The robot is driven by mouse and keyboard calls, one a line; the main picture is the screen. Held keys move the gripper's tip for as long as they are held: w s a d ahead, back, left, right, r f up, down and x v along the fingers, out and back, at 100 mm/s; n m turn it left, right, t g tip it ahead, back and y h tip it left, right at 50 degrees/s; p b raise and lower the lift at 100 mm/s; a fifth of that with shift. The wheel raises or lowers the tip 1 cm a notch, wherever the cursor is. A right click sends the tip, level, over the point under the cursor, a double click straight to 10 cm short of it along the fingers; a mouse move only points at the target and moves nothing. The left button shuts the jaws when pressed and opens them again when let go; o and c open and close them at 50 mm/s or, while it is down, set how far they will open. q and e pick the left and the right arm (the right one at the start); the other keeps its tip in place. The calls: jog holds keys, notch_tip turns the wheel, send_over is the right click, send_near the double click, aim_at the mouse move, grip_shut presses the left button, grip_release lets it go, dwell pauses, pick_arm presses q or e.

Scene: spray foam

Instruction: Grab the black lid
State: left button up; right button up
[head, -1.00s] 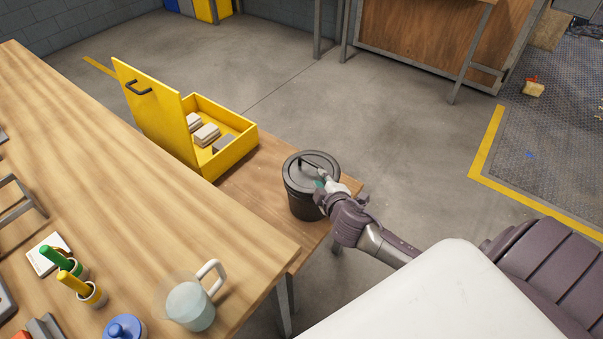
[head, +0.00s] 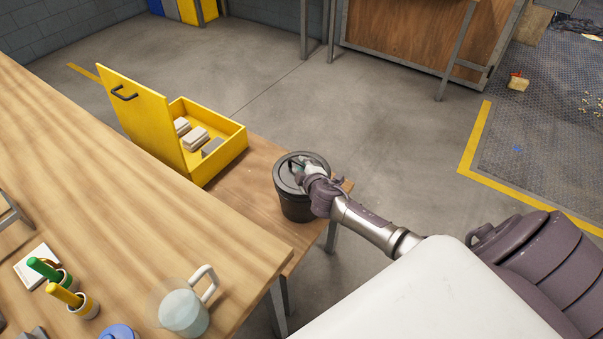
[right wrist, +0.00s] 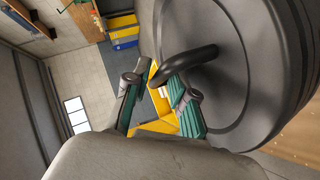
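The black lid (head: 287,180) sits on a black bin (head: 295,206) at the end of the low wooden bench. In the right wrist view the round lid (right wrist: 225,105) fills the right side, with its curved black handle (right wrist: 190,60) standing out from it. My right gripper (head: 306,168) is over the lid, at the handle. In the right wrist view its teal-padded fingers (right wrist: 157,108) are apart, and the handle's near end is close to the right-hand finger. My left gripper is not in view.
An open yellow box (head: 232,152) with several small blocks stands on the bench (head: 240,195) left of the bin. The large wooden table (head: 130,210) holds a clear pitcher (head: 184,310) and handled tools. The floor right of the bin is clear.

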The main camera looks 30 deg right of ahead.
grip_shut()
